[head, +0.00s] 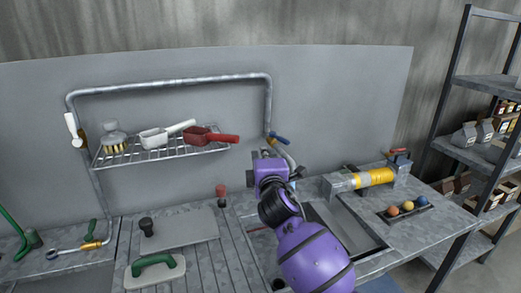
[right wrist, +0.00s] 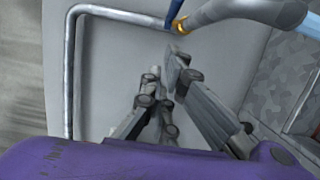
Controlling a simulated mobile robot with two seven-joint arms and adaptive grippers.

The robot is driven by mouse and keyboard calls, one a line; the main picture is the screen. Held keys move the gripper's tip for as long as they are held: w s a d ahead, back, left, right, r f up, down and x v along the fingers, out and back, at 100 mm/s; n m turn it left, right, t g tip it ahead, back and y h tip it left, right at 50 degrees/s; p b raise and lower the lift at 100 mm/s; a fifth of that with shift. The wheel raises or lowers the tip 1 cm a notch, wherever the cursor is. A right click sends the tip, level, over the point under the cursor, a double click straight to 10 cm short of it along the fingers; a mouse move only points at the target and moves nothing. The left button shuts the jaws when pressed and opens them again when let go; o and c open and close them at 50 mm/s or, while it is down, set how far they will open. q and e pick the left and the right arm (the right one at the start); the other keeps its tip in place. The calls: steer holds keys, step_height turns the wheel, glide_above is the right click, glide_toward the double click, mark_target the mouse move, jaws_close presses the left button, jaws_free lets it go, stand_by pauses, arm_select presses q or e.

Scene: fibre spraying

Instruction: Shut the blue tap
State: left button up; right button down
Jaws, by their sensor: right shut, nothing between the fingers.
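The blue tap (head: 279,138) is on the grey pipe at the right end of the wire rack, with its blue handle slanting down to the right. In the right wrist view its blue handle (right wrist: 175,10) shows at the top edge, above a brass collar and beside a thick grey spout. My right gripper (head: 269,156) is just below the tap in the head view, its fingers mostly hidden by my purple wrist. In the right wrist view the gripper (right wrist: 165,72) is shut and empty, its fingertips below the brass collar and apart from the handle. My left gripper is not in view.
A wire rack (head: 160,153) holds a brush, a white scoop and a red scoop (head: 205,137). A white-handled tap (head: 73,130) is on the pipe's left side. A yellow cylinder (head: 374,177) and coloured balls lie right of the sink. Shelves stand at far right.

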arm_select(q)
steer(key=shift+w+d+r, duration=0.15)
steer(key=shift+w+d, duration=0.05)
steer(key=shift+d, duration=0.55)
arm_select(e)
steer(key=s+d, duration=0.3)
steer(key=s, duration=0.3)
steer(key=shift+s+d, duration=0.2)
steer(key=shift+s, duration=0.05)
steer(key=shift+f, duration=0.1)
steer(key=shift+f, duration=0.1)
